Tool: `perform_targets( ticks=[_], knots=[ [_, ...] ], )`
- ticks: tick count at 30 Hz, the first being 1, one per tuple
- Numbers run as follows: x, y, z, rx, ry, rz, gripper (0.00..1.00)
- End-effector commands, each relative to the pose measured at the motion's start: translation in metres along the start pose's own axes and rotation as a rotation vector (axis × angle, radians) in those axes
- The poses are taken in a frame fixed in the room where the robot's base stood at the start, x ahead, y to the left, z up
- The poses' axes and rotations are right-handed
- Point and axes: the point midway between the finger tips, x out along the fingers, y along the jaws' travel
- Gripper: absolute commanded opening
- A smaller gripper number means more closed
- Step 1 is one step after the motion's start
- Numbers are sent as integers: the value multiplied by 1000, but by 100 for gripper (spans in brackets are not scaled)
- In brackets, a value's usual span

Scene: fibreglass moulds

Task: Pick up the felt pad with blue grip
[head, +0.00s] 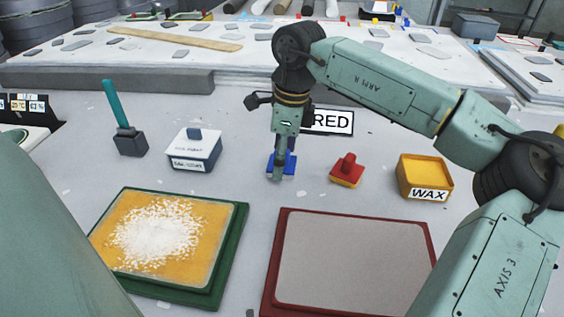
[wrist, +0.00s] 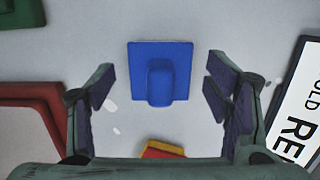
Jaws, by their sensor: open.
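The felt pad with blue grip (head: 289,165) lies flat on the grey table, partly hidden behind my gripper in the head view. In the wrist view the blue pad (wrist: 136,66) is a square with a raised, rounded blue grip (wrist: 160,82) on top. My gripper (head: 279,172) points down over it. In the wrist view my gripper (wrist: 160,90) is open, with one finger on each side of the grip and clear space between. Neither finger touches the pad in that view.
A red-gripped pad (head: 347,169) and a yellow WAX tin (head: 425,178) stand to the right. A white box (head: 194,149) and a teal-handled brush (head: 123,118) stand left. A green-framed mould (head: 232,250) and a red-framed mould (head: 276,262) lie in front.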

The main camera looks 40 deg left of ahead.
Motion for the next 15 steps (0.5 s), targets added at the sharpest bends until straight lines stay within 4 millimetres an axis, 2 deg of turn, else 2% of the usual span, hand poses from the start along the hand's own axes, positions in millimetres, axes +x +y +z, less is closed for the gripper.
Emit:
perform_targets(
  ticks=[2, 15],
  knots=[
    [0, 0, 0, 0, 0, 0, 72],
    [0, 0, 0, 0, 0, 0, 43]
  ],
)
